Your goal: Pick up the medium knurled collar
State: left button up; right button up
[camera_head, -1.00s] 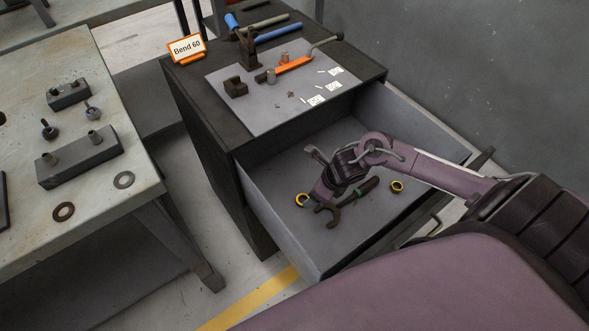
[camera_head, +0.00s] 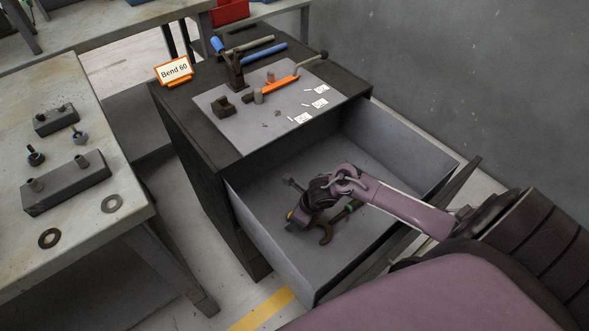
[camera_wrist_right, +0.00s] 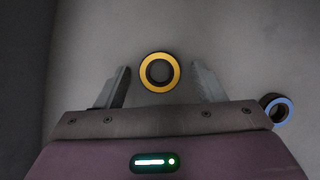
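A ring-shaped collar with a yellow face and dark bore (camera_wrist_right: 159,72) lies on the drawer floor, between and slightly beyond my right gripper's fingers in the right wrist view. My right gripper (camera_wrist_right: 161,85) is open, with a gap on each side of the collar. In the head view my right gripper (camera_head: 298,217) is down in the open drawer, hiding most of this collar. A second collar with a blue face (camera_wrist_right: 278,110) lies to the right, outside the fingers. I cannot tell which size either collar is. My left gripper is not in view.
The open drawer (camera_head: 259,217) has walls around my right arm. A dark wrench-like tool (camera_head: 327,236) lies beside the gripper. The cabinet top holds a grey mat (camera_head: 240,138), tools and a "Bend 60" sign (camera_head: 174,70). A workbench (camera_head: 115,178) stands at left.

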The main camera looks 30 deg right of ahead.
jog(key=c, duration=1)
